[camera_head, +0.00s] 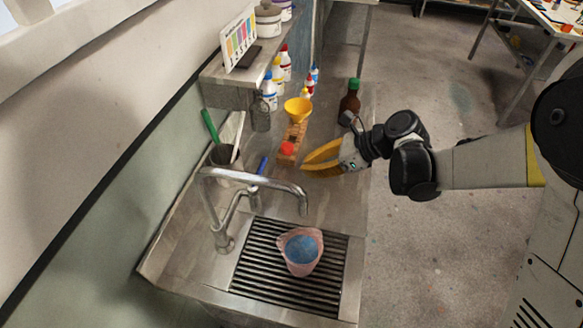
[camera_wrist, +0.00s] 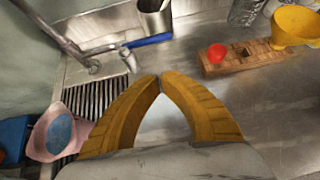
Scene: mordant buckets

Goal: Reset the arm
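My gripper (camera_head: 306,165) reaches in from the right over the steel counter (camera_head: 335,205). In the wrist view its two yellow fingers (camera_wrist: 160,80) curve together and meet at the tips, with nothing seen between them. The arm (camera_head: 405,150) is stretched out leftward across the counter's right edge. In the head view the gripper is just right of a wooden block with a red top piece. It looks apart from the block, though its exact height over the counter is hard to tell.
A pink bucket (camera_head: 300,268) with blue inside stands on the drain grate (camera_head: 255,265), by the tap (camera_head: 222,215). A wooden block (camera_head: 292,140), yellow funnel (camera_head: 298,108), brown bottle (camera_head: 350,103) and several white bottles (camera_head: 270,92) stand behind. A shelf (camera_head: 225,75) overhangs the left back.

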